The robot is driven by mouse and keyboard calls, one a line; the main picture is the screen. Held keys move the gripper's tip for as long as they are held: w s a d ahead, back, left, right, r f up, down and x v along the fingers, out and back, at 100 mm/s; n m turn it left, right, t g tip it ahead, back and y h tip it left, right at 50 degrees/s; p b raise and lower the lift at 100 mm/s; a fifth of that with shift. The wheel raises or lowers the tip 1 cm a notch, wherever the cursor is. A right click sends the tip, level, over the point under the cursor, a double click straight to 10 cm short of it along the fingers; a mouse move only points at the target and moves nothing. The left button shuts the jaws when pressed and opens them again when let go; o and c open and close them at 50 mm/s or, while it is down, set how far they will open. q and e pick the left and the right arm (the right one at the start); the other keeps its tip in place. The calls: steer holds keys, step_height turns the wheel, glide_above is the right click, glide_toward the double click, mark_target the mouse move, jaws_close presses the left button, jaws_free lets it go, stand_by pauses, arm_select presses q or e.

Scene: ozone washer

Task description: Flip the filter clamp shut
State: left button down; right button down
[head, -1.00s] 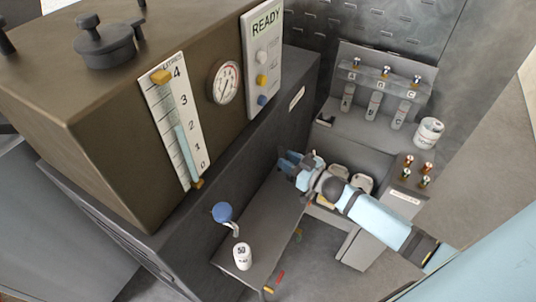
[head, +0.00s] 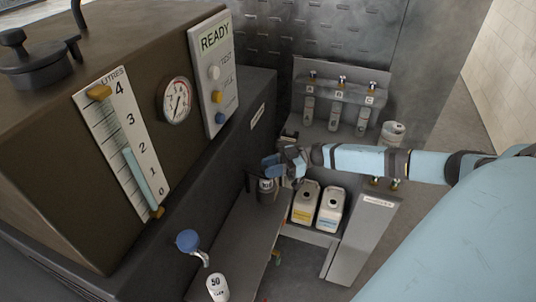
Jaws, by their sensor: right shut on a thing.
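My right gripper (head: 271,165) is at the far end of the grey shelf along the machine, just above a small dark canister with a pale label (head: 266,186). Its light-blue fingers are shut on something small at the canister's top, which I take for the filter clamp. The fingers mostly hide that part, so its exact angle cannot be told. A thin dark upright piece (head: 248,181) shows beside the canister on the machine side. My left gripper is not in view.
A blue-knobbed tap (head: 188,241) and a white cup marked 50 (head: 217,287) are at the near shelf. Two pale jugs (head: 306,203) stand right of the canister. Behind is a rack of labelled vials (head: 334,118). The brown machine (head: 60,170) fills the left.

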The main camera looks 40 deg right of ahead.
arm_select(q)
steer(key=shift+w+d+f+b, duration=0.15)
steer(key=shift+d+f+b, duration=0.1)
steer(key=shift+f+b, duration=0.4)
arm_select(e)
steer(key=shift+w+d+n+g+y, duration=0.15)
steer(key=shift+n+g, duration=0.2)
steer(key=shift+g, duration=0.15)
steer(key=shift+w+d+n+g+y, duration=0.1)
steer(key=shift+d+n+g+y, duration=0.05)
steer(key=shift+n+g, duration=0.3)
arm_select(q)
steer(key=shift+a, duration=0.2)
arm_select(e)
steer(key=c, duration=0.9)
jaws_free()
arm_select(q)
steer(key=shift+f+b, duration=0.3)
steer(key=shift+b, duration=0.4)
arm_select(e)
steer(key=v, duration=1.4)
steer(key=shift+w+a, duration=0.1)
